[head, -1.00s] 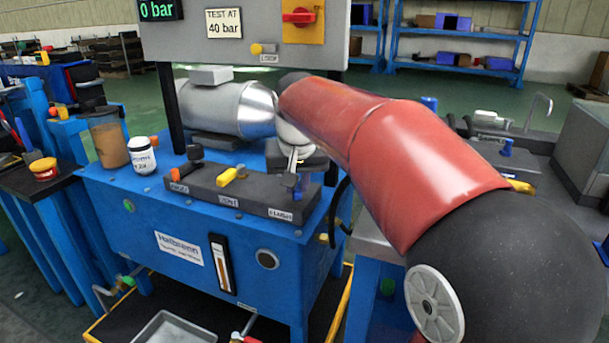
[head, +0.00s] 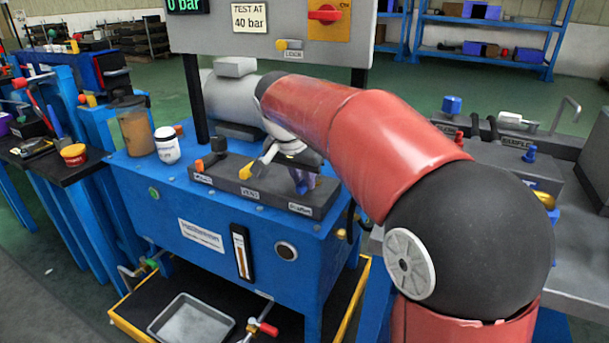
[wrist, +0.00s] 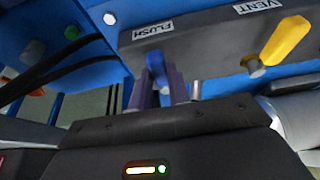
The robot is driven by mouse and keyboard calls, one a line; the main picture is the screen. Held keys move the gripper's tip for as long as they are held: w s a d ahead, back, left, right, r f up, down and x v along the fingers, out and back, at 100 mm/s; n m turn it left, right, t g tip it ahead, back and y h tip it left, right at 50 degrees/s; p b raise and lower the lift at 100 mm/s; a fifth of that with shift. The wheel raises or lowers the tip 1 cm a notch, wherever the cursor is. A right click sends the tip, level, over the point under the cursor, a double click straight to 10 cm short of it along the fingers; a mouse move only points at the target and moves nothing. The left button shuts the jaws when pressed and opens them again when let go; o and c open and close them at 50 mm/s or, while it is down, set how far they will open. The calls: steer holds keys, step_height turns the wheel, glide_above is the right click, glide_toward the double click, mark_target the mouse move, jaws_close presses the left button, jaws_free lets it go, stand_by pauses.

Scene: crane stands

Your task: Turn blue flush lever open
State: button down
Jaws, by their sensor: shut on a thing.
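The blue flush lever (wrist: 154,62) stands at the FLUSH label on the dark valve block (head: 225,180). In the wrist view, my gripper (wrist: 160,80) has its two purple-grey fingers on either side of the lever, shut on it. In the head view, my gripper (head: 301,180) is at the right end of the block and the wrist hides most of the lever. The yellow vent lever (wrist: 287,40) is beside it on the same block, apart from my fingers, and also shows in the head view (head: 247,171).
An orange-tipped lever (head: 208,160) is at the block's left end. A white jar (head: 166,145) and a brown container (head: 132,125) stand left on the blue bench (head: 170,200). A grey control panel (head: 270,30) rises behind. A metal tray (head: 190,318) lies below.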

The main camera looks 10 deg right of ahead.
steer(key=shift+f, duration=0.1)
steer(key=c, duration=1.3)
jaws_free()
steer(key=p+v, duration=0.1)
steer(key=v, duration=0.7)
